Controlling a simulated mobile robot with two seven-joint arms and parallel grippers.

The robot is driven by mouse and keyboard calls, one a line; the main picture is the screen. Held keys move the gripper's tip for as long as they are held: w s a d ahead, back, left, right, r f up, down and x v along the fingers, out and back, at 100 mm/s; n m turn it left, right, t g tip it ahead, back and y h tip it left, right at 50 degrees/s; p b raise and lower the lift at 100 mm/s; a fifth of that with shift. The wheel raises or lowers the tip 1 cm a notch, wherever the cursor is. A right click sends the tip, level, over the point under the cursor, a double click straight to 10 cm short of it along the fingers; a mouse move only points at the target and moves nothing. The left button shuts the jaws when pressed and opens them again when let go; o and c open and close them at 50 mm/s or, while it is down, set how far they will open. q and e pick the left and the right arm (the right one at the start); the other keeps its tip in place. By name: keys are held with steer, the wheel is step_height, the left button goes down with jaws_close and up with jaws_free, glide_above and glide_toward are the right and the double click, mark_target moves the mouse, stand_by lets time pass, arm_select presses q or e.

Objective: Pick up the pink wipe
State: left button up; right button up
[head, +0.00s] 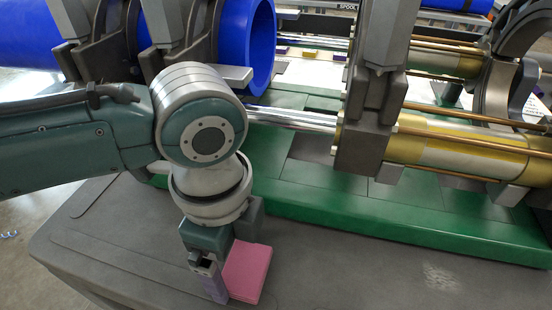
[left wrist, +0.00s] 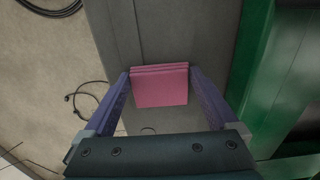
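The pink wipe (head: 247,271) is a folded, stacked pink square on the grey cart top, near its front edge. My left gripper (head: 212,285) points down right beside it in the head view and hides part of its left side. In the left wrist view the pink wipe (left wrist: 160,86) lies between the two purple fingers of my left gripper (left wrist: 158,88). The fingers are apart, one on each side of the wipe. I cannot tell whether they touch its edges. My right gripper is in neither view.
The grey cart top (head: 110,240) is clear around the wipe. Behind it stands the green machine base (head: 400,205) with a blue pipe (head: 262,45), dark clamps and a gold cylinder (head: 455,150). A black cable (left wrist: 85,100) lies on the floor beside the cart.

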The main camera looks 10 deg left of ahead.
arm_select(q)
steer(key=c, duration=0.6)
steer(key=shift+o, duration=0.2)
steer(key=shift+r, duration=0.65)
step_height(320, 180, up, 19)
steer(key=p, duration=0.4)
step_height(320, 180, up, 8)
steer(key=n+p, duration=0.3)
steer(key=n, duration=0.5)
glide_above(232, 260)
steer(key=w+a, duration=0.2)
steer(key=a, duration=0.1)
steer(key=a+r+n+p, duration=0.3)
steer(key=r+n, duration=0.7)
steer(key=s+r+p, duration=0.3)
steer(key=r+p, duration=1.4)
steer(key=p, duration=0.2)
steer(key=s+r+p, duration=0.3)
steer(key=r+p, duration=1.5)
steer(key=shift+s+r+p, duration=0.15)
steer(key=shift+r+p, duration=0.05)
steer(key=shift+p, duration=0.15)
